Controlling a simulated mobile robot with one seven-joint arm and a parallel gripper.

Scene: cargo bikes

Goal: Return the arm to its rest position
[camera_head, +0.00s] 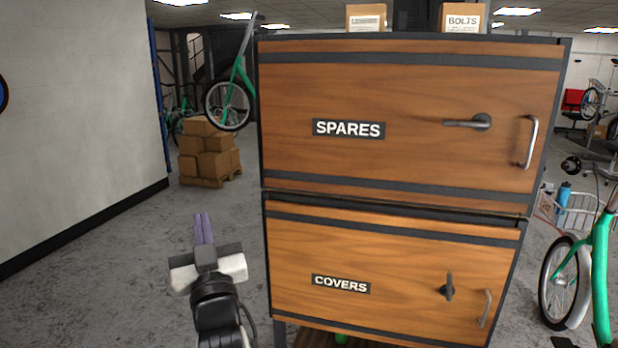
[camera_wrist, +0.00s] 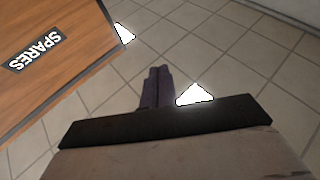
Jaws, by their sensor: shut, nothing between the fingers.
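My gripper (camera_head: 204,228) is at the lower left of the head view, in front of and left of the wooden cabinet (camera_head: 420,85). Its two purple fingers are together with nothing between them, and it points away from me over the grey floor. In the wrist view the shut fingers of my gripper (camera_wrist: 157,88) show over floor tiles, with the cabinet's SPARES door (camera_wrist: 45,60) at the upper left. The gripper is apart from the cabinet. My arm runs down out of the bottom of the head view.
The SPARES door (camera_head: 400,150) and the COVERS door (camera_head: 395,260) look shut; the SPARES lever lies level, the COVERS lever upright. Stacked cartons (camera_head: 208,155) stand behind at left. A green bike (camera_head: 598,250) stands at right.

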